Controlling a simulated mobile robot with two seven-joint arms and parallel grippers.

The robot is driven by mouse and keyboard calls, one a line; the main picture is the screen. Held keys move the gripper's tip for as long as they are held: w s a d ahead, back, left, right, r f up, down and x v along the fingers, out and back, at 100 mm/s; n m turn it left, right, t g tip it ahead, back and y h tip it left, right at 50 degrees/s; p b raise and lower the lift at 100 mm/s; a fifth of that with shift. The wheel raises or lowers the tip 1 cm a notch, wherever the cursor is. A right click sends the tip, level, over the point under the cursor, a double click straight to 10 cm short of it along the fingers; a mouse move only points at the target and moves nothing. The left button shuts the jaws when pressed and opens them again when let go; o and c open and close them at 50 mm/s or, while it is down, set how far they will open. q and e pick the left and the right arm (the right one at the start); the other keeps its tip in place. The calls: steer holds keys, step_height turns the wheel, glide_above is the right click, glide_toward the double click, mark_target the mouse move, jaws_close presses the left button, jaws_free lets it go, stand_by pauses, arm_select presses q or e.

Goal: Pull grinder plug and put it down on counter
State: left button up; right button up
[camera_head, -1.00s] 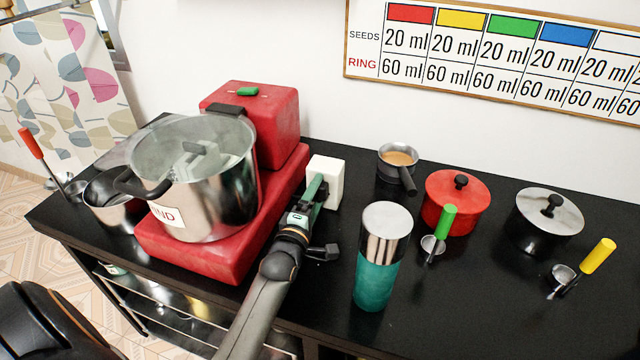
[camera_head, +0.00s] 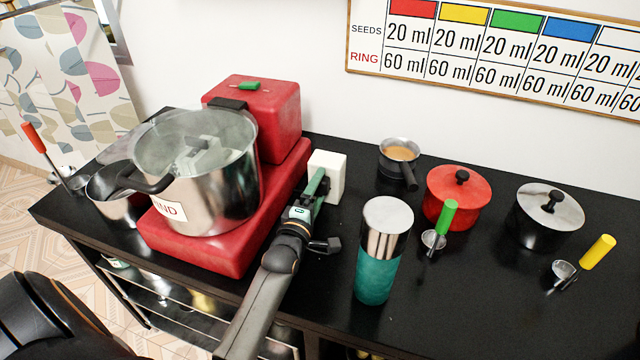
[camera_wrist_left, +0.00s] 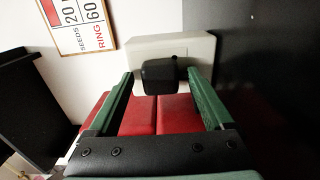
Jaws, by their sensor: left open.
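The black plug (camera_wrist_left: 158,76) sits at the face of the white socket box (camera_wrist_left: 188,46) in the left wrist view. The box (camera_head: 328,178) stands on the black counter (camera_head: 338,270), right of the red grinder (camera_head: 275,115). My left gripper (camera_head: 314,185) reaches the box from the front in the head view. In the left wrist view its green fingers (camera_wrist_left: 160,74) are open, one on each side of the plug, with gaps visible. In the head view the plug is hidden by the gripper. My right gripper is not in view.
A steel pot (camera_head: 205,190) stands on the grinder's base. A teal and steel cylinder (camera_head: 379,272) stands right of my left arm. A small pan (camera_head: 398,152), a red pot (camera_head: 457,205) and a green-handled scoop (camera_head: 447,217) stand further right.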

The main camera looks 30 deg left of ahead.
mark_target(319, 189)
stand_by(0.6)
arm_select(q)
jaws_close()
stand_by(0.7)
steer(key=shift+s+p, duration=0.1)
steer(key=shift+p, duration=0.2)
steer(key=shift+p+v, duration=0.95)
steer(key=shift+v, duration=0.6)
steer(key=shift+p+v, duration=0.7)
steer(key=shift+v, duration=0.75)
steer(key=shift+d+f, duration=0.15)
